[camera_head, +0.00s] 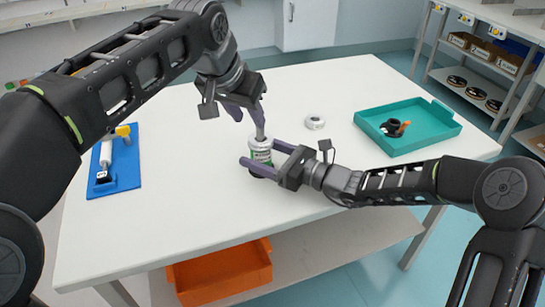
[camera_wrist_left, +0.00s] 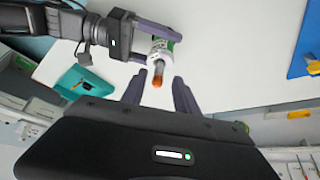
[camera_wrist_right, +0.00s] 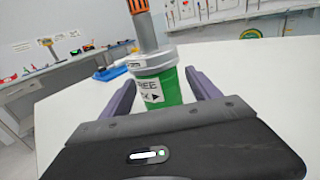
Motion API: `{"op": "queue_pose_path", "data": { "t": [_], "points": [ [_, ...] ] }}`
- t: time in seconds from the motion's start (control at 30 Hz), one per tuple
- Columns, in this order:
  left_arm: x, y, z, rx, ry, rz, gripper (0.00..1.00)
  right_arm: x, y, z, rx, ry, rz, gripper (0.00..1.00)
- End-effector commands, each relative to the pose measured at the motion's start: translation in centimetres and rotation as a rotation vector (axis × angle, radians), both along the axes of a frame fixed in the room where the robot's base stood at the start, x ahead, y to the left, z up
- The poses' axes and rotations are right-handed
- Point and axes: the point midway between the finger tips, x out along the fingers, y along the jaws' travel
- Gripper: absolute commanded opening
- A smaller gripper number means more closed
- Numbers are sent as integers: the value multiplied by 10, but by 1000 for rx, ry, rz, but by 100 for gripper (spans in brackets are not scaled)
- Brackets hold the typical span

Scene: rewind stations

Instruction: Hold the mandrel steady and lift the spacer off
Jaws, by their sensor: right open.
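The mandrel shows as a grey post with an orange ribbed tip (camera_wrist_right: 138,6), upright in the right wrist view. A pale grey collar (camera_wrist_right: 150,59) and a green cylinder with a white printed label (camera_wrist_right: 181,89) sit around its lower part; I cannot tell which is the spacer. In the head view the green cylinder (camera_head: 261,156) stands on the table. My right gripper (camera_head: 260,153) is open, one finger on each side of the green cylinder. My left gripper (camera_head: 250,121) is open above it, pointing down, with the orange tip (camera_wrist_left: 158,82) between its fingers.
The white table (camera_head: 190,215) is mostly clear. A loose white ring (camera_head: 315,122) lies behind the mandrel. A teal tray (camera_head: 440,133) with small dark and orange parts is at right. A blue board (camera_head: 124,172) with a tool is at left. An orange bin (camera_head: 222,279) sits below.

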Motion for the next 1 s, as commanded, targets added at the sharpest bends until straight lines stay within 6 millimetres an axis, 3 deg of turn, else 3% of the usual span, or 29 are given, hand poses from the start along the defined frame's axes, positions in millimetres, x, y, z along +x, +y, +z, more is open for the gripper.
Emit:
{"op": "queue_pose_path", "data": {
  "t": [0.2, 0.57, 1.0],
  "points": [
    [0, 0, 0, 0, 0, 0, 36, 13, 23, 0, 2, 0, 2, 71],
    [0, 0, 0, 0, 0, 0, 36, 16, 27, 0, 0, 0, 0, 71],
    [0, 0, 0, 0, 0, 0, 36, 16, 26, 0, 1, -1, 1, 35]
  ]
}}
